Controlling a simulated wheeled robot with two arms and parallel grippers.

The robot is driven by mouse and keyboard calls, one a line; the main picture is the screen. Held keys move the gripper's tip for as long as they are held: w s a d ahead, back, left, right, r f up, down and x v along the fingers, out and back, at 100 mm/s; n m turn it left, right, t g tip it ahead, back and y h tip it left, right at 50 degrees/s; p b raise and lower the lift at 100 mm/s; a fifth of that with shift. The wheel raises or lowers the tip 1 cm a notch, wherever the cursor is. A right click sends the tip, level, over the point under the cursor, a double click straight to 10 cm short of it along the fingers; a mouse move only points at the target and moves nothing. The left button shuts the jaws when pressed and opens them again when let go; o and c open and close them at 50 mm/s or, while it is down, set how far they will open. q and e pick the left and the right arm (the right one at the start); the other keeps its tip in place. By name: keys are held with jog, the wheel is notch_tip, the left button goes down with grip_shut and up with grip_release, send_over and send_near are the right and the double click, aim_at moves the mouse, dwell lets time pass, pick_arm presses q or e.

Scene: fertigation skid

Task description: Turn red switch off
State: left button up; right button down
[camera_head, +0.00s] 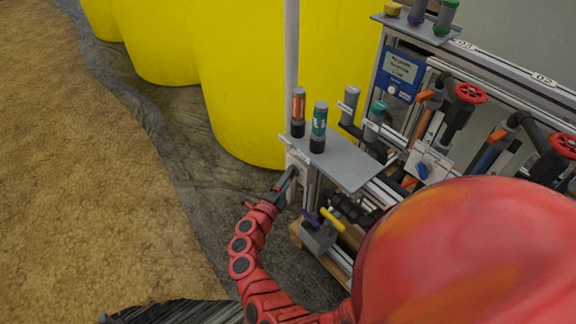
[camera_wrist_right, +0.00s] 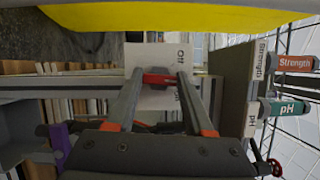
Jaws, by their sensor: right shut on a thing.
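The red switch (camera_wrist_right: 158,78) shows in the right wrist view on a white plate (camera_wrist_right: 145,58) with "Off" and "On" lettering. Its red part spans the space between my right gripper's (camera_wrist_right: 158,76) two fingertips, and the gripper is shut on it. The switch itself is hidden there by the gripper. The exact lever position is hard to tell. My left gripper is not in view.
A grey shelf (camera_head: 345,163) above the gripper carries an orange-labelled bottle (camera_head: 298,112) and a green-labelled bottle (camera_head: 319,127). Purple and yellow valve handles (camera_head: 332,219) sit just right of the gripper. Yellow tanks (camera_head: 240,80) stand behind. Open ground lies left.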

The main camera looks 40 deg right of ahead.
jog(key=shift+w+r+n+g+y+p, duration=0.1)
jog(key=shift+n+g+y+p, duration=0.4)
jog(key=shift+n+p, duration=1.15)
jog(key=shift+r+n+g+y+p, duration=0.1)
jog(key=shift+n+g+y+p, duration=0.35)
jog(key=shift+n+p, duration=1.15)
jog(key=shift+w+n+g+y+p, duration=0.1)
jog(key=shift+n+g+y+p, duration=0.4)
jog(key=shift+p, duration=1.95)
jog(key=shift+s+n+g+h, duration=0.15)
jog(key=shift+n+g+h, duration=0.1)
jog(key=shift+n, duration=0.1)
jog(key=shift+c, duration=1.4)
grip_release()
jog(key=shift+f, duration=0.1)
jog(key=p+v, duration=0.1)
jog(key=v, duration=1.6)
jog(key=shift+p, duration=0.35)
